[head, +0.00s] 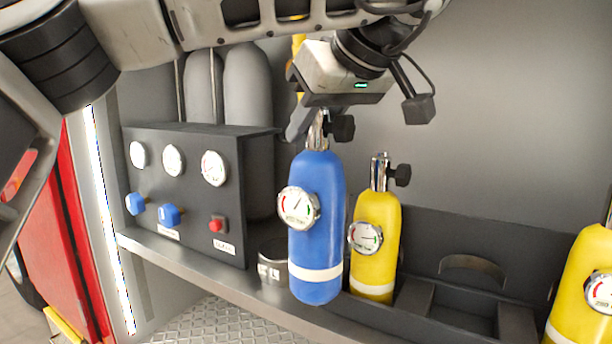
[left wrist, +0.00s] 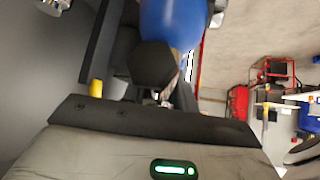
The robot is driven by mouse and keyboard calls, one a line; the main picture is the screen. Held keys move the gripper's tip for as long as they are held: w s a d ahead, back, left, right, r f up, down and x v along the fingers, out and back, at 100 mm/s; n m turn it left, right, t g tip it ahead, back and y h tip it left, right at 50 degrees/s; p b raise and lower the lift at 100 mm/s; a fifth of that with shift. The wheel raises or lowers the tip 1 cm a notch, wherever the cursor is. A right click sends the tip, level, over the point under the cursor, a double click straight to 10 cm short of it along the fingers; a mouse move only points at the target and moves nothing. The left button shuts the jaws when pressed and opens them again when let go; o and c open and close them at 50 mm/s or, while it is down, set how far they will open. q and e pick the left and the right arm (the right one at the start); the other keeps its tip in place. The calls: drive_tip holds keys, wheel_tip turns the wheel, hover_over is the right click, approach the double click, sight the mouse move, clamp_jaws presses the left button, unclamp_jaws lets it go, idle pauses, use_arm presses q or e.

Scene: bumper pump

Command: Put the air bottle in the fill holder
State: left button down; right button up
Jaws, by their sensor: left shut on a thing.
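A blue air bottle (head: 316,240) with a white band, a round gauge and a black valve knob hangs upright from my left gripper (head: 314,122). The gripper is shut on its metal neck at the top. The bottle also shows at the top of the left wrist view (left wrist: 172,22). The fill holder, a metal ring-shaped cup (head: 271,262), stands on the shelf just left of the bottle's lower part. The bottle hides part of its right side, and the bottle's base hangs in front of the shelf edge. My right gripper is not in view.
A black fill panel (head: 190,190) with gauges, blue knobs and a red button stands left of the holder. A yellow bottle (head: 374,250) stands in the rack close right, another (head: 588,285) at the far right. An empty cradle (head: 474,268) lies between them. Grey cylinders (head: 248,120) stand behind.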

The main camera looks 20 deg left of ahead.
use_arm(q)
drive_tip(key=shift+w+a+r, duration=0.15)
drive_tip(key=shift+w+a, duration=0.15)
drive_tip(key=shift+a, duration=0.05)
drive_tip(key=w+a+p, duration=0.4)
drive_tip(key=w+a, duration=0.8)
drive_tip(key=w, duration=0.1)
wheel_tip(320, 180, down, 7)
drive_tip(key=shift+s+d+b, duration=0.25)
drive_tip(key=shift+s+b, duration=0.05)
drive_tip(key=shift+b, duration=0.1)
drive_tip(key=c, duration=1.5)
unclamp_jaws()
drive_tip(key=shift+f, duration=0.2)
drive_tip(key=o, duration=0.4)
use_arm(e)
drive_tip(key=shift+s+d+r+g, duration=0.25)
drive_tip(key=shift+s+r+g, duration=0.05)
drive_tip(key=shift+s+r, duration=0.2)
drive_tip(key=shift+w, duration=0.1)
